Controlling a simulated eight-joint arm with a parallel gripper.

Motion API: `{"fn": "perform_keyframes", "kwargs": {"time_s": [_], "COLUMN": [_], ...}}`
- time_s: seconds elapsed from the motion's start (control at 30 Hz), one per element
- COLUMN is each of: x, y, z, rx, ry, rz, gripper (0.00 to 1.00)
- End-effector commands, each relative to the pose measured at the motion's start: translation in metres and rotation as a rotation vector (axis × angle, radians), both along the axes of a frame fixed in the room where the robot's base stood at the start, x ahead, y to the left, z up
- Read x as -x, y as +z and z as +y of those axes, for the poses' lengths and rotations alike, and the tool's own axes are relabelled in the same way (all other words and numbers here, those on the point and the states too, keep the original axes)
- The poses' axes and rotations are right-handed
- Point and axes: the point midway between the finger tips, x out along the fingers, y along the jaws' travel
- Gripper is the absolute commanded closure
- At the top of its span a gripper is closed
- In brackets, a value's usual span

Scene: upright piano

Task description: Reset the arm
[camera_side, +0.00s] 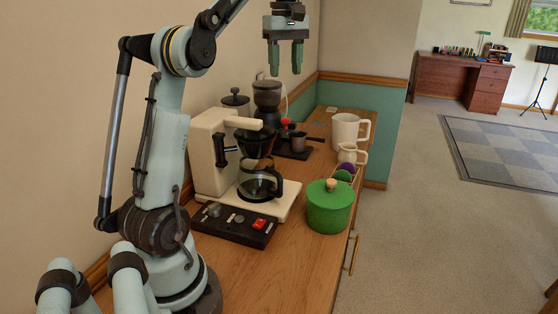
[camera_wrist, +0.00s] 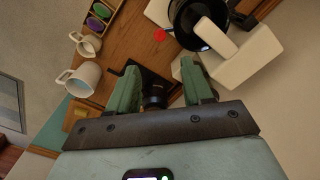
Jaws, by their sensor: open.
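My gripper (camera_side: 285,58) hangs high above the counter at the top middle of the side view, with its two green fingers pointing down and apart. In the wrist view the fingers of my gripper (camera_wrist: 163,88) are spread, and nothing is held between them. Below them in that view is a dark object on a black base, partly hidden by the fingers. The gripper is clear of everything on the counter.
The wooden counter (camera_side: 283,267) holds a cream coffee maker (camera_side: 208,150) with a glass carafe (camera_side: 258,184), a green lidded pot (camera_side: 329,207), a black control box (camera_side: 233,226), a grinder (camera_side: 267,97), a large white mug (camera_side: 347,130) and a small white pitcher (camera_side: 348,153). A wall runs along the left.

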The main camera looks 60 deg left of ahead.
Motion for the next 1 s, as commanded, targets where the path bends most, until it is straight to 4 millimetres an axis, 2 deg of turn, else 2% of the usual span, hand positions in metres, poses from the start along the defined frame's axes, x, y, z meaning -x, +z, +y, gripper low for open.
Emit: {"fn": "perform_keyframes", "kwargs": {"time_s": [0.23,0.37,0.57,0.7,0.87,1.0], "x": [0.0,-0.005,-0.02,-0.021,-0.012,0.004], "y": [0.0,-0.003,-0.02,-0.043,-0.077,-0.114], "z": [-0.001,-0.012,-0.064,-0.107,-0.156,-0.195], "rx": [-0.001,-0.015,-0.087,-0.154,-0.234,-0.313], "ry": [-0.004,-0.07,-0.361,-0.602,-0.874,-1.105], "rz": [-0.001,-0.02,-0.108,-0.181,-0.264,-0.337], "gripper": [0.5,0.5,0.5,0.5,0.5,0.5]}}
